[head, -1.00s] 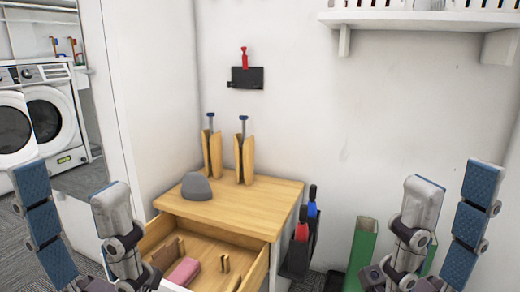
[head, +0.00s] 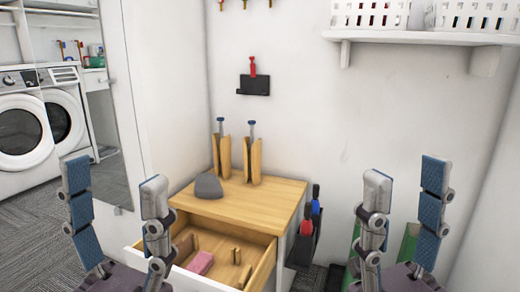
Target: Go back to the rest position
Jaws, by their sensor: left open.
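My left gripper (head: 115,178) is at the lower left of the head view. Its fingers are spread wide and point up, with nothing between them. My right gripper (head: 407,173) is at the lower right, also with spread fingers pointing up and empty. Both appear in front of the wooden cabinet (head: 250,198), one on each side, and touch nothing that I can see. The cabinet's drawer (head: 213,262) is pulled open. A pink block (head: 201,262) and small wooden dividers lie in it.
On the cabinet top are a grey dome (head: 208,187) and two wooden holders with blue-topped tools (head: 253,160). A dark holder with red and blue handles (head: 308,232) hangs at its side. A shelf with white baskets (head: 478,17) is at upper right. Washing machines (head: 28,130) stand left.

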